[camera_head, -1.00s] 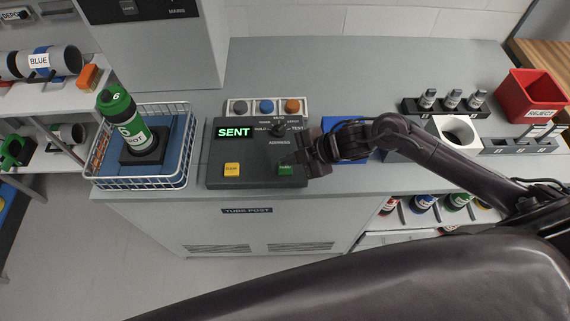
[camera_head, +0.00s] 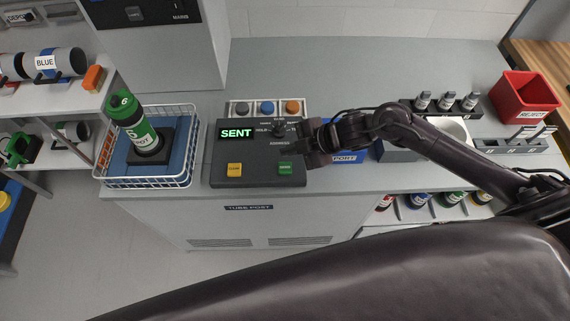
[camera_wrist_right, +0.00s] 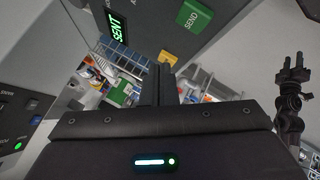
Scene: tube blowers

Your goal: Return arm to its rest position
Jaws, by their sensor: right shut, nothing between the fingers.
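My right arm (camera_head: 450,150) reaches in from the right. My right gripper (camera_head: 299,140) is shut and empty at the right edge of the dark control panel (camera_head: 255,176). The panel's display (camera_head: 237,133) reads "SENT". A yellow button (camera_head: 235,169) and a green button (camera_head: 285,168) are on the panel's front, and the gripper is above and beside the green one. In the right wrist view the shut fingers (camera_wrist_right: 158,80) show in the middle, with the green SEND button (camera_wrist_right: 193,14) beyond them. My left gripper is not seen in the head view.

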